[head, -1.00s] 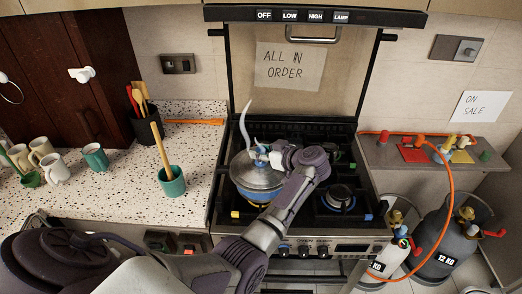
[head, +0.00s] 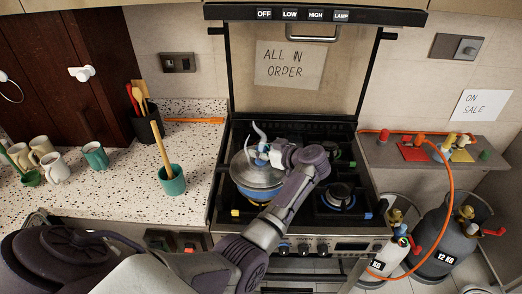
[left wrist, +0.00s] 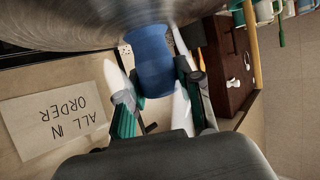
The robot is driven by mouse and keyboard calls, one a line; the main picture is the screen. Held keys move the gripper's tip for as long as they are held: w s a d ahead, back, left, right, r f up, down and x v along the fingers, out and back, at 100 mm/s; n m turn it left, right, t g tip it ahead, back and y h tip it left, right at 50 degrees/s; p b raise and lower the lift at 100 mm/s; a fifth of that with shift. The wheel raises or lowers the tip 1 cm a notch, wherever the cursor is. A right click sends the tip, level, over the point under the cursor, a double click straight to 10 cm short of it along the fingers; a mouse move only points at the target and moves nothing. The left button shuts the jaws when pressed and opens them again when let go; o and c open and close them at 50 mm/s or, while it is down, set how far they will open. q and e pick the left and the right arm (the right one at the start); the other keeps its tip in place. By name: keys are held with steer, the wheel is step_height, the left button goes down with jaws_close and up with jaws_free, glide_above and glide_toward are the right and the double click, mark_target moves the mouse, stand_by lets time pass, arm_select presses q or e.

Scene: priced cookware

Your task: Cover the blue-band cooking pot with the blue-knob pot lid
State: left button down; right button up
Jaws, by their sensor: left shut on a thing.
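The metal pot lid (head: 251,175) is over the blue-band cooking pot (head: 257,194) on the left side of the stove. I cannot tell whether its rim rests on the pot all round. My left gripper (head: 264,154) is above the lid, shut on its blue knob. In the left wrist view the blue knob (left wrist: 151,58) stands between the fingers of the left gripper (left wrist: 158,85), with the brushed metal lid (left wrist: 80,32) filling the top. The arm and gripper hide part of the pot's right side. My right gripper is not in view.
Another burner (head: 338,195) is free at the right. An orange hose (head: 449,200) and gas cylinders (head: 455,235) are at the right.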

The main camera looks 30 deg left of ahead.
arm_select(q)
steer(key=shift+f, duration=0.2)
steer(key=shift+f, duration=0.15)
steer(key=shift+c, duration=0.2)
jaws_free()
stand_by(0.7)
step_height(320, 180, up, 10)
steer(key=shift+f, duration=0.1)
stand_by(0.4)
stand_by(0.9)
